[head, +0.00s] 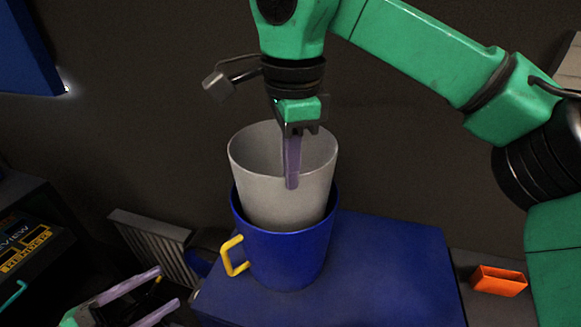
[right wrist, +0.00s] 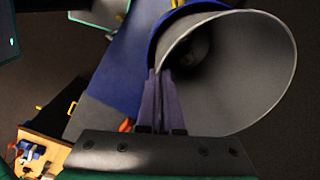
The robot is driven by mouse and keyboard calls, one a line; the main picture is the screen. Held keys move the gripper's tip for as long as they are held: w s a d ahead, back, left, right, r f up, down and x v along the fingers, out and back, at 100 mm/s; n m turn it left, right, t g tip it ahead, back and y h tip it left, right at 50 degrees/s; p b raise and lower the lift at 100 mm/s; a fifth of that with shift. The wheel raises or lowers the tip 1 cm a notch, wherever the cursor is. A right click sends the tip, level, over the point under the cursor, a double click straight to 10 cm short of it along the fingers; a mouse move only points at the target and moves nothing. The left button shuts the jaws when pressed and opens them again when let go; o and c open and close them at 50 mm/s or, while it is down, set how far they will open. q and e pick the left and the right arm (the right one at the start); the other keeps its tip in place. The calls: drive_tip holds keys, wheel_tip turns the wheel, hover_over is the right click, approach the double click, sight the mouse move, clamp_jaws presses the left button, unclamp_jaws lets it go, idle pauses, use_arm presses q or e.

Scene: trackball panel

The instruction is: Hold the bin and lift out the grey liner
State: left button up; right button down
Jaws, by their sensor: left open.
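The blue bin (head: 285,258) stands upright on a blue box-like stand, with a yellow handle (head: 229,262) on its left side. The grey liner (head: 270,202) sits upright inside it, its upper part well above the bin's rim and its lower part hidden. My right gripper (head: 292,186) points down at the liner's near rim. In the right wrist view its purple fingers (right wrist: 158,78) are close together with the liner's wall (right wrist: 215,105) pinched between them. My left gripper (head: 168,287) is open and empty at the lower left, apart from the handle.
The blue stand (head: 390,270) has free top surface right of the bin. A small orange open box (head: 498,281) lies further right. A grey ribbed panel (head: 155,245) is left of the stand. A dark panel with yellow lettering (head: 25,248) is at the far left.

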use_arm(q)
drive_tip(key=o, duration=0.3)
drive_tip(key=v, duration=0.6)
idle(0.6)
drive_tip(key=shift+r, duration=2)
